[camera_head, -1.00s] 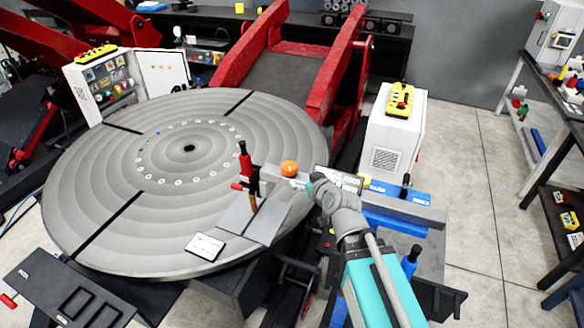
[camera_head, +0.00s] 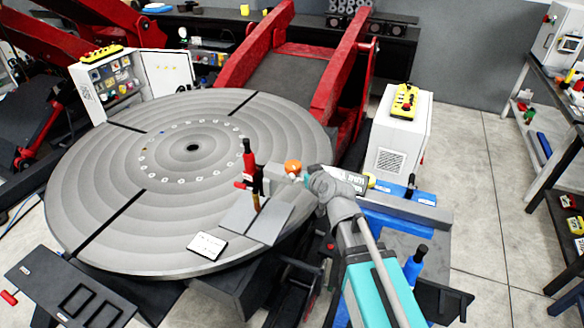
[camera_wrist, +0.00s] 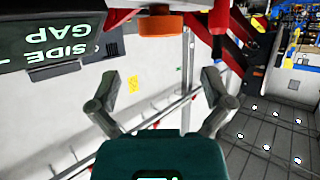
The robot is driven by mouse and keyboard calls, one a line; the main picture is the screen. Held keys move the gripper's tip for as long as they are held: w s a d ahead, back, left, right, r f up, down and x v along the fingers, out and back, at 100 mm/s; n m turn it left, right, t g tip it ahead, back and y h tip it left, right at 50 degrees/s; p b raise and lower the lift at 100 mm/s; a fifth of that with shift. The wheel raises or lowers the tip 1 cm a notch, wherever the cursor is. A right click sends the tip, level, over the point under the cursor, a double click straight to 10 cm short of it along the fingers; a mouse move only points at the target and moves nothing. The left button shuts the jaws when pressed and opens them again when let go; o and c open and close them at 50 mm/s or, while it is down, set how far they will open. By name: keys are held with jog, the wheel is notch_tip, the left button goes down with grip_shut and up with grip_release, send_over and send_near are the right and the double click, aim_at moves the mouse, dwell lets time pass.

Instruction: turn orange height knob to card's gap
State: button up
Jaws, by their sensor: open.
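The orange knob (camera_head: 292,166) sits on a grey bar at the right edge of the round table. In the wrist view the orange knob (camera_wrist: 161,24) is at the top centre, beyond the fingertips. My gripper (camera_wrist: 161,78) is open with nothing between its fingers. In the head view my gripper (camera_head: 309,174) is just right of the knob, partly hidden by my own wrist. A white card (camera_head: 207,245) lies on the table's near edge; its writing is too small to read. A dark sign (camera_wrist: 50,45) reads "SIDE GAP" upside down in the wrist view.
A red upright tool (camera_head: 249,165) stands left of the knob beside a grey plate (camera_head: 255,220) on the round table (camera_head: 110,190).

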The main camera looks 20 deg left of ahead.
aim_at(294, 166)
jog(key=b+x, duration=0.3)
jog(key=x, duration=0.5)
jog(key=shift+w+a+f, duration=0.2)
jog(key=shift+a, duration=0.1)
